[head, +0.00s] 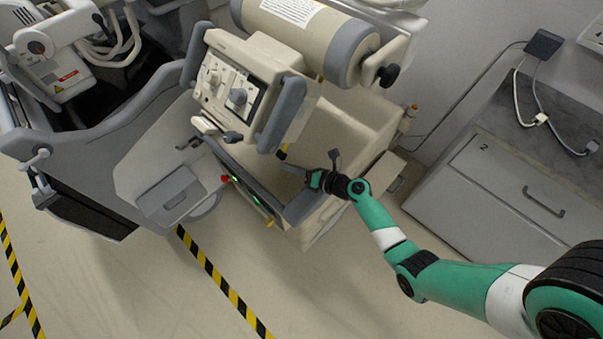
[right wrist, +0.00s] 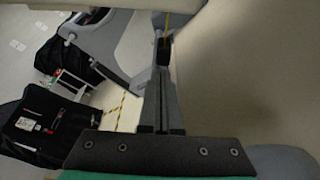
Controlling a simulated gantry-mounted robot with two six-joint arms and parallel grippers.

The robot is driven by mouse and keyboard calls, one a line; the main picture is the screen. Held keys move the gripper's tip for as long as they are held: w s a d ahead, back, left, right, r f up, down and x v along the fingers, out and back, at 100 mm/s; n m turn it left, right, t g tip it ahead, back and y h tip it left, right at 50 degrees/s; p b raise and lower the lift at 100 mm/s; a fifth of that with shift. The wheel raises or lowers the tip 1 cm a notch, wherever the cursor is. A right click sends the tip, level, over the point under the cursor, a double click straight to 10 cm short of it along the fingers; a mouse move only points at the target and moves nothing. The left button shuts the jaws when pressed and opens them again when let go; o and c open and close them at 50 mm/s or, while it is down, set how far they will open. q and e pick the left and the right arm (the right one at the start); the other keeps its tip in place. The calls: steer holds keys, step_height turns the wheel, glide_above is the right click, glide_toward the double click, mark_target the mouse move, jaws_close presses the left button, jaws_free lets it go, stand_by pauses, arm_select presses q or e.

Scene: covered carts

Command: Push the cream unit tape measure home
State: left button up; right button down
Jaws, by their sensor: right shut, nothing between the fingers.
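The cream unit (head: 345,125) stands in the middle of the head view, with a tilted control panel and a big roller at its top. Its tape measure shows as a short yellow strip with a black end piece (head: 281,154) below the panel. In the right wrist view the yellow strip runs down from the top to the black end piece (right wrist: 163,50). My right gripper (head: 283,166) is shut and empty, its fingertips (right wrist: 162,72) close by the black end piece. I cannot tell whether they touch it. My left gripper is not in view.
A grey drawer cabinet (head: 510,190) with cables on top stands to the right. A grey-sided covered cart (head: 80,150) stands at the left. Striped floor tape (head: 215,280) crosses the open floor in front.

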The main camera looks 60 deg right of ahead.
mark_target(286, 155)
steer(key=shift+x, duration=0.9)
steer(key=d+r+p, duration=0.1)
steer(key=r+p, duration=0.1)
steer(key=shift+s+d+r, duration=0.1)
steer(key=shift+d+r, duration=0.2)
steer(key=shift+d, duration=0.05)
steer(key=shift+d+r+p, duration=0.1)
steer(key=shift+d+p, duration=0.15)
steer(key=shift+p, duration=0.05)
steer(key=shift+s, duration=0.1)
